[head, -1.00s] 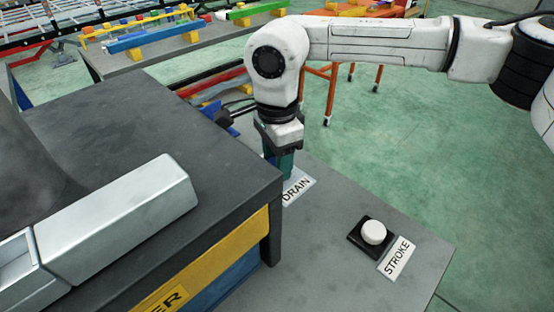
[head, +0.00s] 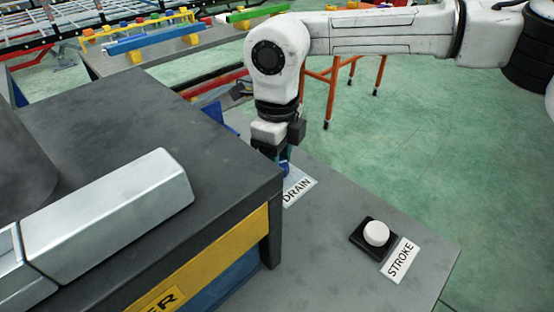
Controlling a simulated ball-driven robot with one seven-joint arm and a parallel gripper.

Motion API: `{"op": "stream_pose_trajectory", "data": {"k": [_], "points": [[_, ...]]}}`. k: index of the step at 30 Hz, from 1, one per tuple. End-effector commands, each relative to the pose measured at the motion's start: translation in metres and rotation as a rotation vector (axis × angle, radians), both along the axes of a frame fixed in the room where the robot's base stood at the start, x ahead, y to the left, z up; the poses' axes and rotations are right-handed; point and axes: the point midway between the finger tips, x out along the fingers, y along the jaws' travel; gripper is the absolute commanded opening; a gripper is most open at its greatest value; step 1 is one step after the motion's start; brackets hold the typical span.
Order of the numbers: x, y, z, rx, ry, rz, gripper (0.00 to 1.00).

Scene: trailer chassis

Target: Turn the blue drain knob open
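The blue drain knob (head: 284,160) shows only as a small blue patch under my gripper, behind the DRAIN label (head: 299,186) on the grey panel. My gripper (head: 278,160) points down at the knob, right beside the dark machine's corner. Its fingers are around or against the knob; I cannot tell which. The fingertips and most of the knob are hidden, so I cannot see how far apart the fingers are or how the knob is turned.
The dark-topped machine (head: 130,120) with a yellow band stands close left of my gripper. A white STROKE button (head: 376,233) on a black base, with its STROKE label (head: 400,260), is at the panel's right. The grey panel (head: 330,230) between is clear.

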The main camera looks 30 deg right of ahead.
Motion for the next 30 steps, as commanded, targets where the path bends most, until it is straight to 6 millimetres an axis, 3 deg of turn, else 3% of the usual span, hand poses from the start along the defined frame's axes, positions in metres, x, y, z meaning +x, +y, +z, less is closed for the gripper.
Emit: {"op": "stream_pose_trajectory", "data": {"k": [30], "points": [[0.0009,-0.0005,0.0,0.001,-0.003,-0.924,0.15]]}}
